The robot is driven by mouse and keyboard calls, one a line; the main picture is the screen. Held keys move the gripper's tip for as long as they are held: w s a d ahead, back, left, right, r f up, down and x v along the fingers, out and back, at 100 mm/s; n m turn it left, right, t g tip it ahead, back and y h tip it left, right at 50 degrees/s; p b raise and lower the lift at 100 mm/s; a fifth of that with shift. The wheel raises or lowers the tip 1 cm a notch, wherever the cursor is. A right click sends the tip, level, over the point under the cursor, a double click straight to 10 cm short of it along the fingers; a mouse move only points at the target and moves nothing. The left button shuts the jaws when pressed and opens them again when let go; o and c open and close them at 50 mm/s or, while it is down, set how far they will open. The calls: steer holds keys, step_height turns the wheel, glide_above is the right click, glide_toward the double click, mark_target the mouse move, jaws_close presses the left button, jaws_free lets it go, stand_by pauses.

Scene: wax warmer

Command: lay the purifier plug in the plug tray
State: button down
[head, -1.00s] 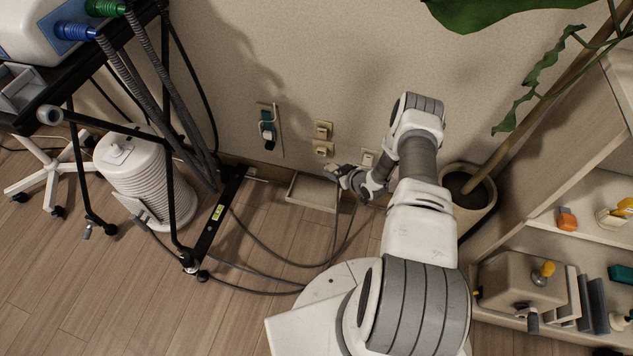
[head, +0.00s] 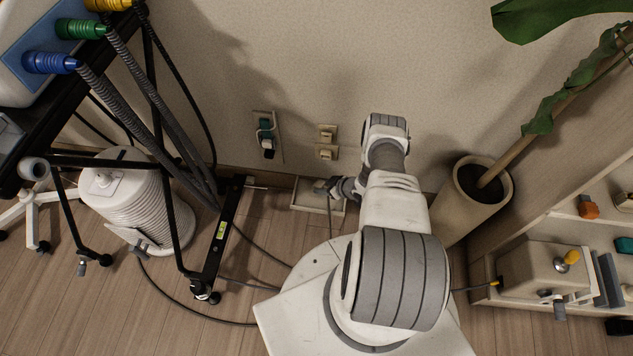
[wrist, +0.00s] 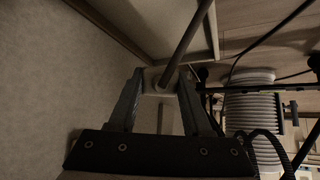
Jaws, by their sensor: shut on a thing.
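My gripper (head: 322,187) is over the shallow beige plug tray (head: 297,197), which lies on the floor against the wall. In the wrist view my gripper (wrist: 158,88) is shut on the plug (wrist: 157,79), a small pale body between the fingertips. A thick grey cord runs up from it in that picture. In the head view the plug is small and hard to separate from the fingers. My gripper and arm cover the right part of the tray. I cannot tell whether the plug touches the tray floor.
Wall outlets (head: 327,142) and a switch panel with a dark plug (head: 266,138) are above the tray. A white ribbed unit (head: 140,205) and a black-legged cart (head: 215,240) stand left. A plant pot (head: 470,190) and shelf (head: 590,215) are right. Dark cables cross the floor.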

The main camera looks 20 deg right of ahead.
steer(key=shift+f+b, duration=1.75)
steer(key=shift+f, duration=0.75)
steer(key=shift+c, duration=1.3)
jaws_free()
steer(key=p+v, duration=0.7)
steer(key=v, duration=1)
steer(key=shift+r, duration=0.2)
steer(key=shift+s, duration=0.1)
